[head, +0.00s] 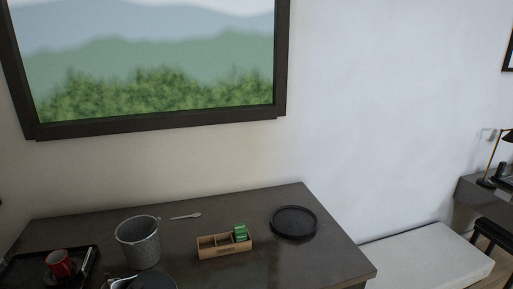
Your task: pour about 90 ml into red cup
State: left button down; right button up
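A red cup (61,263) stands at the left end of the dark vanity top (187,243), on a dark tray (27,270). A pouring vessel cannot be made out for certain. A dark round object (152,281) and a small pale shiny piece (122,282) beside it are cut off by the bottom edge. Neither of my grippers shows in the head view.
A grey bucket (138,243) stands right of the tray. A spoon (186,216) lies behind it. A wooden box (224,246) holds green packets (241,233). A round black tray (294,222) lies at the right, near free counter. A white bench (430,258) stands beyond.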

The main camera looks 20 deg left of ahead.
aim_at(63, 266)
jog(key=k+j, duration=0.15)
jog(key=j, duration=0.2)
jog(key=k+j, duration=0.1)
jog(key=j, duration=0.2)
jog(key=k+j, duration=0.15)
jog(key=j, duration=0.2)
jog(key=k+j, duration=0.15)
jog(key=j, duration=0.15)
jog(key=k+j, duration=0.1)
jog(key=j, duration=0.35)
jog(key=k+j, duration=0.1)
jog(key=j, duration=0.35)
jog(key=k+j, duration=0.1)
jog(key=j, duration=0.4)
jog(key=k+j, duration=0.1)
jog(key=j, duration=0.35)
jog(key=i+l, duration=0.35)
